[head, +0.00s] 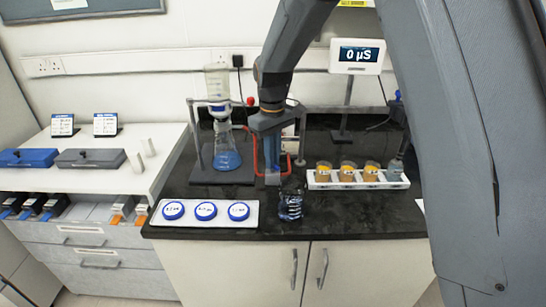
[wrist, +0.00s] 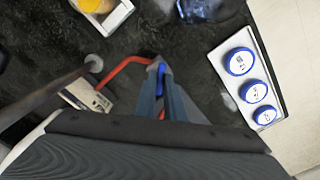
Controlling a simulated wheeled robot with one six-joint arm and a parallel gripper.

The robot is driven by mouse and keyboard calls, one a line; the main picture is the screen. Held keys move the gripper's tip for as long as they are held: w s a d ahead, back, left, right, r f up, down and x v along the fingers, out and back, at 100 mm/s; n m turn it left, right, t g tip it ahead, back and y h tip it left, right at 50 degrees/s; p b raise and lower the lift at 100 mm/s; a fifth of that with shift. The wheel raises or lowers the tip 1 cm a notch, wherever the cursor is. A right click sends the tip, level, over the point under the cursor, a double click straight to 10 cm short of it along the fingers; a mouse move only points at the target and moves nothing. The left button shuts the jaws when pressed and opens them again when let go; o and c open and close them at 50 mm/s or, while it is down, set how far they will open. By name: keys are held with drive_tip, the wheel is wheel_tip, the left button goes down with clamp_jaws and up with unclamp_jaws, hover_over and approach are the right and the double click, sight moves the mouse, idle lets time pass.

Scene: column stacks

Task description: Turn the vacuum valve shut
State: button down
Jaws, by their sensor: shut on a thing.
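My gripper (head: 272,178) points down over the dark bench, right of the filter flask. In the wrist view its fingers (wrist: 160,72) are closed around a narrow blue piece (wrist: 161,77), which looks like the vacuum valve's handle. The valve body is mostly hidden by the fingers, so the handle's angle cannot be told. A red tube (wrist: 122,66) bends toward the fingertips; it also shows beside the gripper in the head view (head: 256,152). The filter flask (head: 227,158) holds blue liquid and stands on its base at the left.
A beaker of dark blue liquid (head: 290,207) stands close in front of my gripper. A white tray with blue-lidded dishes (head: 248,222) lies front left. A white rack of amber cups (head: 320,184) stands right, below a display reading 0 µS (head: 359,56).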

drive_tip(key=m+p, duration=0.1)
drive_tip(key=m, duration=0.3)
drive_tip(key=shift+r, duration=0.1)
drive_tip(key=shift+m, duration=2.1)
drive_tip(key=c, duration=1.8)
unclamp_jaws()
drive_tip(key=shift+c, duration=0.2)
